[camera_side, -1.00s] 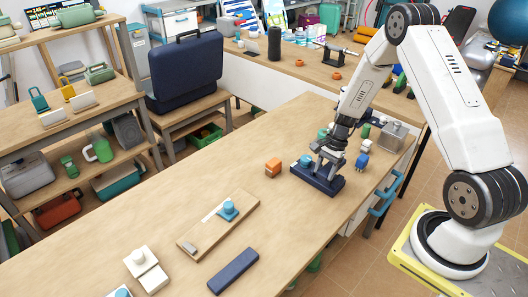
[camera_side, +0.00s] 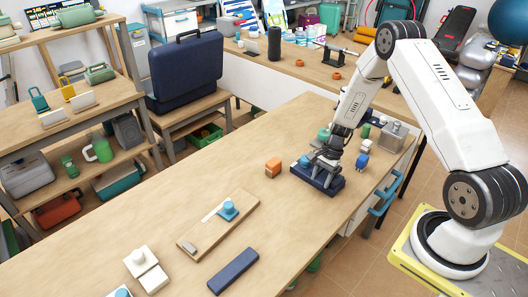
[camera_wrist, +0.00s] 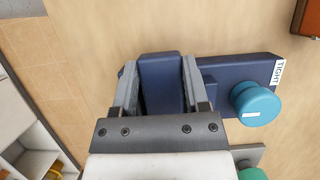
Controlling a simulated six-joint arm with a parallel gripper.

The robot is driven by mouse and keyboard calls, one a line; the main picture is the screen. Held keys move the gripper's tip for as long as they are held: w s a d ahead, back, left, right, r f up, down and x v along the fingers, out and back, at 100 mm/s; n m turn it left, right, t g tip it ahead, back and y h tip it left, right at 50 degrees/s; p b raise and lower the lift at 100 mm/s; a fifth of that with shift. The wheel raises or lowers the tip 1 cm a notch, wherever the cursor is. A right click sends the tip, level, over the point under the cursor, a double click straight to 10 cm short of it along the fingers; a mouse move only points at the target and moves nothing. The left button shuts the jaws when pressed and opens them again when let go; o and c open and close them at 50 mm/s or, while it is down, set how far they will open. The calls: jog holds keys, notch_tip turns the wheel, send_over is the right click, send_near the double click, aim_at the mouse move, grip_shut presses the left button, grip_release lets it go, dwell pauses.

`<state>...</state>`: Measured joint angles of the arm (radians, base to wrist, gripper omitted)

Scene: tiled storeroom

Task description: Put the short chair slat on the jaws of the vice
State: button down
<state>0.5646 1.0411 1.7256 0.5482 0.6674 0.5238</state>
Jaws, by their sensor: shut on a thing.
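My gripper (camera_wrist: 160,88) is shut on a navy block (camera_wrist: 161,84), which seems to be the short chair slat. My gripper (camera_side: 324,166) also shows in the side view, low over a navy base (camera_side: 317,180), which seems to be the vice. The base, in the wrist view too (camera_wrist: 232,72), bears a teal knob (camera_wrist: 255,103) and a white label reading TIGHT. The held block stands across the base; the fingers hide its lower part, and I cannot tell whether it touches the base.
A wooden board (camera_side: 203,234) with a teal knob and a long navy bar (camera_side: 233,271) lie nearer the front. An orange block (camera_side: 273,167) stands left of the base, a grey metal box (camera_side: 394,134) behind it. The table's middle left is clear.

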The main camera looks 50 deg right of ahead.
jog(key=shift+f, duration=0.15)
jog(key=shift+c, duration=0.4)
grip_release()
jog(key=v, duration=1.2)
dwell(0.4)
jog(key=s+a+r+n+t+h, duration=0.1)
jog(key=s+a+r+n, duration=0.2)
jog(key=a+n, duration=0.3)
jog(key=s+a+r+n+h, duration=0.2)
jog(key=s+a+r+n, duration=0.1)
jog(key=a+n, duration=0.3)
jog(key=s+a+r+n+t+h, duration=0.1)
jog(key=s+a+r+n, duration=0.2)
jog(key=a+n, duration=0.3)
jog(key=shift+a+r+t, duration=0.3)
jog(key=shift+a+r, duration=0.3)
jog(key=shift+a, duration=1.05)
